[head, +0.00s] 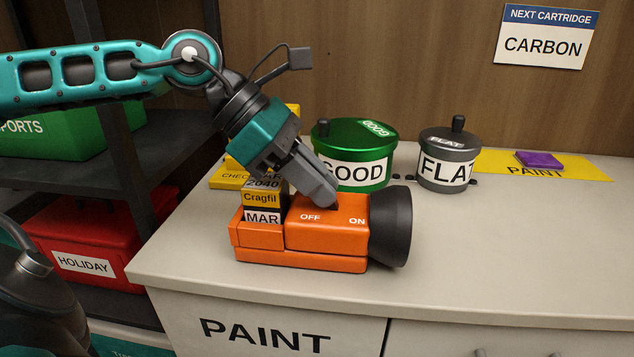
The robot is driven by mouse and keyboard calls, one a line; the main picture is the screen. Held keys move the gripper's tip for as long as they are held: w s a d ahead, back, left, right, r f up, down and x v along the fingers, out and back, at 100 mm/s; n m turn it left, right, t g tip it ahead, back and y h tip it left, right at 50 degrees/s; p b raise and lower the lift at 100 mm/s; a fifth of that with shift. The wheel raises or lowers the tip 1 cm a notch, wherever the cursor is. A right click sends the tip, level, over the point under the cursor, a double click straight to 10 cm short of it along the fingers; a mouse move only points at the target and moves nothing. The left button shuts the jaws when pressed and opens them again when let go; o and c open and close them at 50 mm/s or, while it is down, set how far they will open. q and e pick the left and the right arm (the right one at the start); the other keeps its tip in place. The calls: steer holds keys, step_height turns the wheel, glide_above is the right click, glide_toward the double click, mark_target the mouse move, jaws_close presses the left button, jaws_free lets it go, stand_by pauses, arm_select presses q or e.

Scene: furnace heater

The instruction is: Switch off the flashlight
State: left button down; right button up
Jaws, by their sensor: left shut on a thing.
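The orange flashlight (327,238) lies on the pale countertop, its black lens head (391,228) pointing right. Its top is marked OFF on the left and ON on the right. My left gripper (330,200) comes down from the upper left with its fingertips at the flashlight's top, between and just above the two words. It is shut on what seems to be the flashlight's switch, which the fingers hide. At the flashlight's left end is an open slot holding a cartridge (263,203) labelled Cragfil and MAR. My right gripper is not in view.
A green GOOD pot (362,172) stands just behind the flashlight, and a grey FLAT pot (446,160) to its right. A purple block (540,159) lies on a yellow PAINT mat (590,167). The counter (510,250) is clear at right. A dark shelf with bins is at left.

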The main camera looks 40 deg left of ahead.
arm_select(q)
steer(key=c, duration=1.1)
jaws_free()
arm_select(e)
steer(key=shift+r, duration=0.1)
arm_select(q)
steer(key=shift+a, duration=0.1)
steer(key=p+v, duration=0.1)
steer(key=v, duration=1.1)
steer(key=shift+s+a+r, duration=0.15)
steer(key=shift+a+r, duration=0.05)
steer(key=shift+r, duration=0.1)
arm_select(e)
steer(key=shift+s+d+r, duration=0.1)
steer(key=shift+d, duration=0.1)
